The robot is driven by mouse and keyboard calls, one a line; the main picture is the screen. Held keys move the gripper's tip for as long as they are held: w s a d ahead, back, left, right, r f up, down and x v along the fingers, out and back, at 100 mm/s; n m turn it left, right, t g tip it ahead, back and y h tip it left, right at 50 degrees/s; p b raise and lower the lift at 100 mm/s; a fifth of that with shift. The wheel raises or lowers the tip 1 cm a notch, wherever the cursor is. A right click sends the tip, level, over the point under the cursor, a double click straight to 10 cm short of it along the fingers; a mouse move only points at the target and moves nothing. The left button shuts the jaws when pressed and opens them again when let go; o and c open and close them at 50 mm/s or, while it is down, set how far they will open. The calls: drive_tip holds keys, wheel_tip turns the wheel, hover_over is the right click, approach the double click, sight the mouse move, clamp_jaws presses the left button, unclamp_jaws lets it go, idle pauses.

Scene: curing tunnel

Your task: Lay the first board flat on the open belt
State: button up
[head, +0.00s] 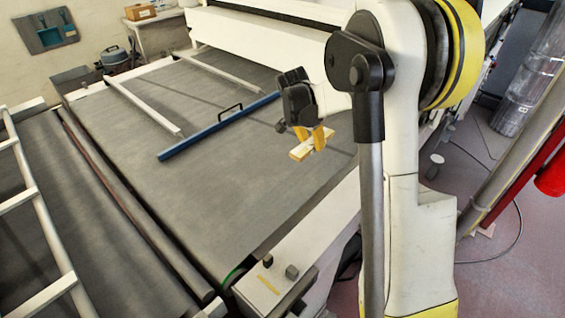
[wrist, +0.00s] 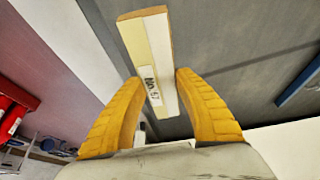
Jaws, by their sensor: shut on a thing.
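My gripper (head: 318,138) has yellow fingers shut on a short pale wooden board (head: 301,151). In the wrist view the board (wrist: 158,52) points away between the two fingers (wrist: 157,82). A small white label with dark print shows on its side; the print is too small to read surely. The grey open belt (head: 225,195) lies below and beyond the board, near the belt's right side. The board looks raised over it, but how high I cannot tell. The part of the board between the fingers is partly hidden in the head view.
A blue bar (head: 190,142) with a black handle lies across the belt, left of my gripper. White rails (head: 140,105) stand behind it. The white tunnel housing (head: 255,32) is at the back. The belt's front middle is bare. A red cylinder (head: 550,178) is at far right.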

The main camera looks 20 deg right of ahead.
drive_tip(key=b, duration=0.3)
hover_over(282, 163)
drive_tip(key=a, duration=0.1)
wheel_tip(282, 163, down, 7)
drive_tip(key=shift+s+r, duration=0.15)
drive_tip(key=shift+r, duration=0.05)
wheel_tip(282, 163, down, 4)
drive_tip(key=shift+r+b, duration=0.1)
drive_tip(key=shift+b, duration=0.65)
drive_tip(key=o, duration=1.1)
